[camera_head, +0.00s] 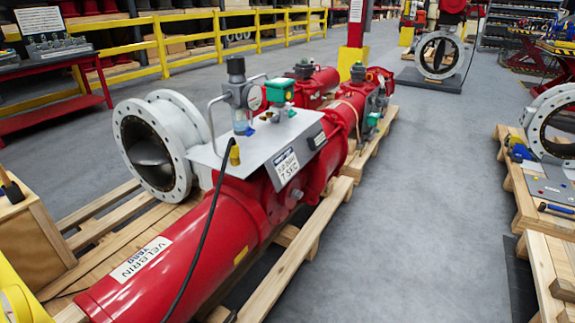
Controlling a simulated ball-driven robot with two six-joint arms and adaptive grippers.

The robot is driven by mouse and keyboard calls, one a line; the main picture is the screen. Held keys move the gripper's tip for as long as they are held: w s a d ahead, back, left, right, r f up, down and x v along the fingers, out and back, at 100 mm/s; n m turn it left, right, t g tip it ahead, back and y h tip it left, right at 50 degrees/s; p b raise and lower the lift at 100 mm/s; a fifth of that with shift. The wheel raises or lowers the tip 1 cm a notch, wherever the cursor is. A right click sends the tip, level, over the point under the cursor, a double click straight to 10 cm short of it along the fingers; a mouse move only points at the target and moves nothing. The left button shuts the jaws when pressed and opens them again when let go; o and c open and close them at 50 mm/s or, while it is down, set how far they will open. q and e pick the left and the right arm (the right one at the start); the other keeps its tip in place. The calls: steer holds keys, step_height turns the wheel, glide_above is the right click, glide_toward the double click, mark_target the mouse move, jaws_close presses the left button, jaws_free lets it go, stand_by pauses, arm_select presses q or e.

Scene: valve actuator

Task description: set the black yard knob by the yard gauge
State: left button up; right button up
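A red valve actuator (190,240) lies on a wooden pallet, with a white label reading "VELBRIN YARD" (141,260). A grey plate (262,148) on top of it carries a regulator with a dark knob (236,68) at its top. A small round gauge (254,97) is on the regulator's right side, just below the knob. The gauge's needle and scale are too small to read. Neither of my grippers is in view.
A large grey flanged valve (184,128) stands behind the actuator. A black cable (205,235) hangs across the red cylinder. Another pallet (525,195) with a valve is at the right. Grey floor (420,200) between the pallets is clear.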

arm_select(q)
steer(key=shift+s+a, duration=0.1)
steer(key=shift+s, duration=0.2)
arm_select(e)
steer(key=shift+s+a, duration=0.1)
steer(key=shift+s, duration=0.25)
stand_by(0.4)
